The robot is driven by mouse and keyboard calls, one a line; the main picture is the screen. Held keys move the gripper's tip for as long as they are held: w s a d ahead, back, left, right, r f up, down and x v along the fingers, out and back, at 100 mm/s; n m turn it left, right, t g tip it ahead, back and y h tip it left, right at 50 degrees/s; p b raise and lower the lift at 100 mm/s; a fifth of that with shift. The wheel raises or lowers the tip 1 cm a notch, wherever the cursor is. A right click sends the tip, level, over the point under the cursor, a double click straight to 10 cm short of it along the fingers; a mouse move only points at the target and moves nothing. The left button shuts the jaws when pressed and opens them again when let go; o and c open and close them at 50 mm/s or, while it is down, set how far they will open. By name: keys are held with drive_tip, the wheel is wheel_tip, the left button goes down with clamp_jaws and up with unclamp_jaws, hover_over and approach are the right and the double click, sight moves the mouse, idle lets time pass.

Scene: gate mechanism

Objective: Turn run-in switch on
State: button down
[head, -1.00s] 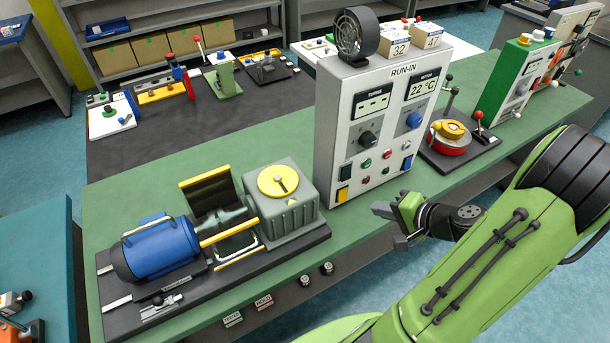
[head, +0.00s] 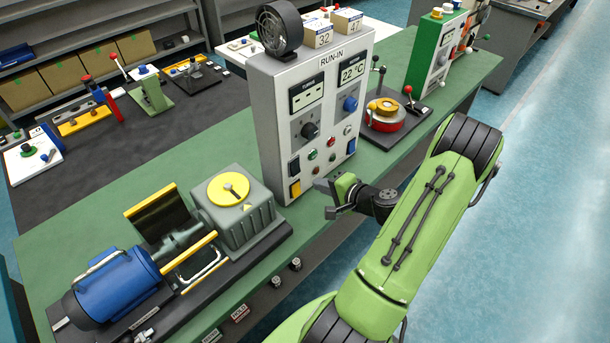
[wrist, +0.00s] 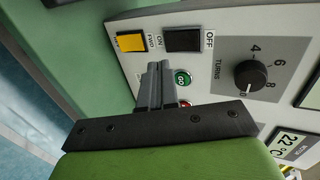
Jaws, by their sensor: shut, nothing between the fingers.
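The grey RUN-IN panel (head: 315,75) stands upright on the green bench. Its black rocker switch (head: 294,168), at the lower left of the panel front, lies between OFF and ON labels in the wrist view (wrist: 183,40). A yellow switch (wrist: 131,42) sits beside it, just past the ON end. Which way the black rocker is tipped is not clear. My gripper (head: 322,186) is in front of the panel's lower part, shut and empty. In the wrist view its fingertips (wrist: 154,72) appear near the two switches and the green GO button (wrist: 183,78). Contact cannot be told.
Knobs marked TURNS (wrist: 250,78) and a blue one (head: 350,103) project from the panel. A blue motor with a grey gearbox (head: 235,210) stands to the left. A red and yellow device (head: 384,115) stands to the right. Free floor lies at the right.

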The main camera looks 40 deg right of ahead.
sight(297, 169)
drive_tip(key=r+p+x, duration=0.1)
drive_tip(key=x, duration=0.5)
drive_tip(key=shift+w, duration=0.55)
drive_tip(key=shift+f, duration=0.2)
drive_tip(key=shift+w+r+t+b, duration=0.25)
drive_tip(key=shift+r+t+b, duration=0.2)
drive_tip(key=shift+r, duration=0.4)
